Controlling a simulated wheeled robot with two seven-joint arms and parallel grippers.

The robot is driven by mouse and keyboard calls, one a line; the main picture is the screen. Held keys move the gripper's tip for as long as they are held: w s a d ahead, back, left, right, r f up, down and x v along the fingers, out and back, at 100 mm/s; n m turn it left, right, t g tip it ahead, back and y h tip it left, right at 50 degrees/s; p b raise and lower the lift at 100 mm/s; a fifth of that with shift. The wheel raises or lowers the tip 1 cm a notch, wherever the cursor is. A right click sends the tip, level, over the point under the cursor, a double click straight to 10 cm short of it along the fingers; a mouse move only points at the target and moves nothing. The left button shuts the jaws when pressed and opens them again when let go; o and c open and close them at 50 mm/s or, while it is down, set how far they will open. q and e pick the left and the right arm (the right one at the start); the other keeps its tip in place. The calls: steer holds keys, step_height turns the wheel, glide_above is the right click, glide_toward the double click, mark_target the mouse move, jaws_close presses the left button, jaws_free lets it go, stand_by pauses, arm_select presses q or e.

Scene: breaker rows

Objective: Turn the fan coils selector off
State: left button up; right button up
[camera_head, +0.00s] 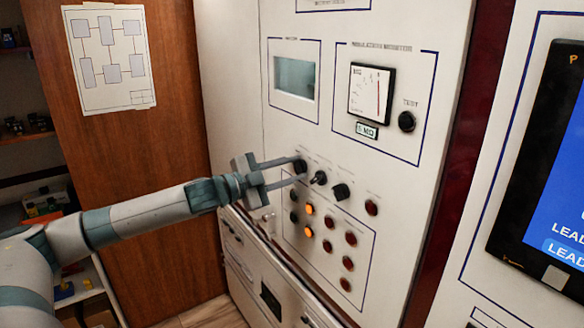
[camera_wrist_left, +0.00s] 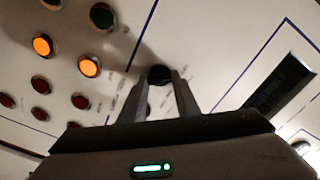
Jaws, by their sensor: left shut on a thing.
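A row of black selector knobs is on the white panel. The leftmost selector (camera_head: 299,165) is at my left gripper (camera_head: 301,169), with the middle selector (camera_head: 319,178) and the right selector (camera_head: 341,191) beside it. The labels are too small to read, so I cannot tell which is the fan coils selector. In the left wrist view, a black knob (camera_wrist_left: 160,73) sits between the fingertips of my left gripper (camera_wrist_left: 161,80), which is shut on it. The fingers hide part of the knob, and its pointer direction is unclear. My right gripper is out of view.
Below the selectors are lit orange lamps (camera_head: 308,209) and several red lamps (camera_head: 351,239). A meter (camera_head: 370,92) and a black test knob (camera_head: 406,121) are above. A display (camera_head: 295,77) is at upper left, and a large blue screen (camera_head: 560,190) at right.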

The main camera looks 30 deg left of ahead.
arm_select(q)
steer(key=shift+n, duration=0.9)
steer(key=o, duration=1)
